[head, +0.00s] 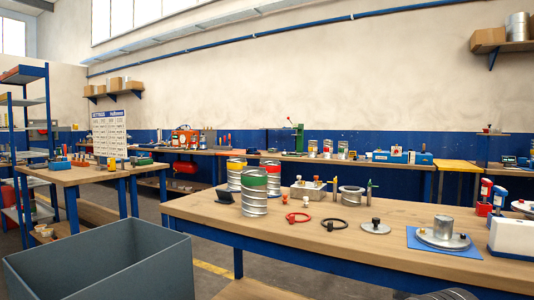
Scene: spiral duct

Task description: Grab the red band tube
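The red band tube (271,168) is a silver spiral duct with a red band near its top. It stands upright at the left end of the wooden worktable (400,232). A tube with a green band (254,200) stands in front of it and hides part of its lower left side. A tube with a yellow band (235,167) stands to the left, behind the green one.
A red ring (298,218), a dark ring (334,225) and a round lid (375,227) lie right of the tubes. A dark wedge-shaped object (224,196) sits at the table's left edge. A large grey bin (105,265) stands on the floor at front left.

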